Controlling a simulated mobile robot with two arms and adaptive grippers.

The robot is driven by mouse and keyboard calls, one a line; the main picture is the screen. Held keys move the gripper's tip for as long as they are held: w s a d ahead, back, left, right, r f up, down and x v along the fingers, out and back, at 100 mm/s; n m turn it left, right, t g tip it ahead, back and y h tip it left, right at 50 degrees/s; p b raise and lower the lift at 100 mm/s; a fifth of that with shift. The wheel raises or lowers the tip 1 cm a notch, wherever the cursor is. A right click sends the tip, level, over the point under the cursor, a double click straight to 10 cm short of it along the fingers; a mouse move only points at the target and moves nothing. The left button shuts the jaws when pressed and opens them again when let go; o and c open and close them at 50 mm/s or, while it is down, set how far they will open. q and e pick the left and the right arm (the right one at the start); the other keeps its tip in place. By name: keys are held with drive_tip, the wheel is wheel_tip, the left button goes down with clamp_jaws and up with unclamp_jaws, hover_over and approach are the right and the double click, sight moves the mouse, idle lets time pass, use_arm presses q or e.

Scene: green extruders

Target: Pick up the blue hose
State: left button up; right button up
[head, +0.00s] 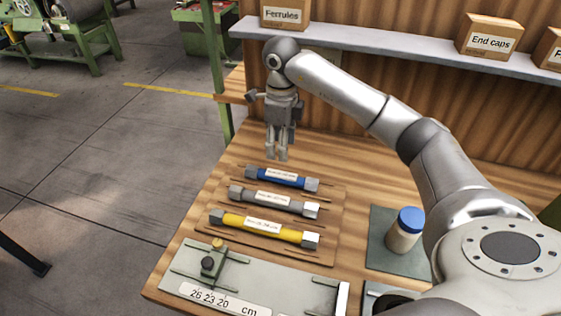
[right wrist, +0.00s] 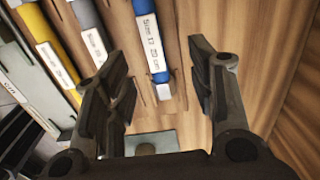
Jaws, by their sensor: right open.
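The blue hose (head: 282,178) lies across the back of a wooden rack on the workbench, with grey end fittings and a white label. It also shows in the right wrist view (right wrist: 151,40), its lower end between the finger lines and beyond them. My right gripper (head: 278,156) hangs pointing down just behind the blue hose's left half, above the bench. In the right wrist view its two fingers (right wrist: 160,90) are apart with nothing between them. My left gripper is not in view.
A grey hose (head: 272,201) and a yellow hose (head: 262,224) lie in front, parallel. A measuring fixture (head: 250,283) is at the front edge. A blue-capped bottle (head: 404,232) stands right on a grey mat (head: 381,253). A shelf (head: 400,45) with boxes runs behind.

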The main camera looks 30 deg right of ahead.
sight(281, 173)
drive_tip(key=f, duration=0.3)
drive_tip(key=shift+s+a+f+p, duration=0.15)
drive_tip(key=shift+s+f+p, duration=0.2)
drive_tip(key=shift+f, duration=0.35)
drive_tip(key=f, duration=0.1)
drive_tip(key=f+p, duration=0.1)
drive_tip(key=f, duration=0.1)
drive_tip(key=f+p, duration=0.1)
drive_tip(key=f, duration=0.1)
drive_tip(key=shift+s+a+f, duration=0.15)
drive_tip(key=shift+s+a, duration=0.05)
drive_tip(key=shift+s, duration=0.1)
drive_tip(key=shift+f, duration=0.25)
drive_tip(key=shift+c, duration=0.4)
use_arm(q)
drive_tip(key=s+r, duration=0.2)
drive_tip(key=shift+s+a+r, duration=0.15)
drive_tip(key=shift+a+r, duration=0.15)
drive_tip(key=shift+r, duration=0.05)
use_arm(e)
clamp_jaws()
drive_tip(key=shift+w, duration=0.1)
